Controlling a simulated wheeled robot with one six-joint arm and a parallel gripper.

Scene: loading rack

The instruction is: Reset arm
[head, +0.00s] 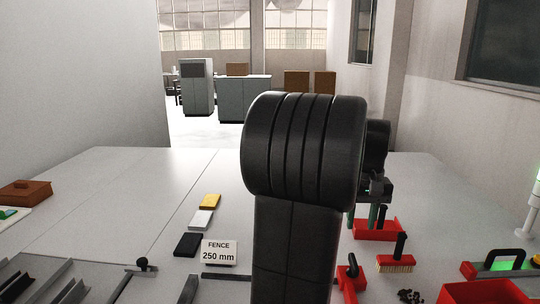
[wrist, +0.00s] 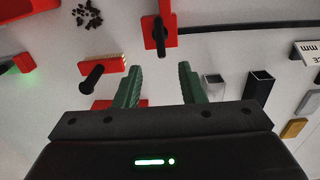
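My gripper (wrist: 160,68) is open in the wrist view. Its two green fingers stand apart, with only pale tabletop between them. In the head view my gripper (head: 376,214) shows at the right of centre, partly hidden behind my dark arm. It hangs over the work table (head: 120,190), near a red bin (head: 366,232). The fingers overlap the bin in the head view, and I cannot tell their height above it.
A brush (head: 395,263), a red tool with a black knob (head: 350,284) and a red tray (head: 485,293) lie at right. Yellow (head: 210,201), white (head: 201,219) and black (head: 187,244) blocks lie near the fence sign (head: 219,252). The table's back left is clear.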

